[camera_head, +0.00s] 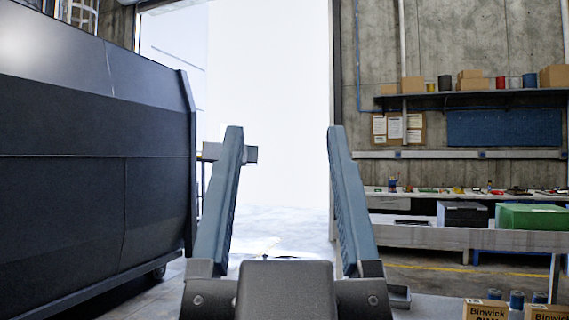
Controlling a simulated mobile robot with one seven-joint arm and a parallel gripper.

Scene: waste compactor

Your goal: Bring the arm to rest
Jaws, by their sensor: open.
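My gripper (283,140) fills the lower middle of the head view, pointing away toward the bright doorway. Its two long blue-grey fingers stand wide apart with nothing between them. A small grey bar (251,154) shows behind the left finger; I cannot tell what it belongs to. The dark gripper body (286,290) is at the bottom edge. The rest of the arm is out of view.
A large dark container (90,170) takes up the left side. A workbench (420,233) with a green box (532,217) and small items stands at right, below a shelf (470,99). Cardboard boxes (486,309) sit at the lower right. The doorway (268,110) ahead looks open.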

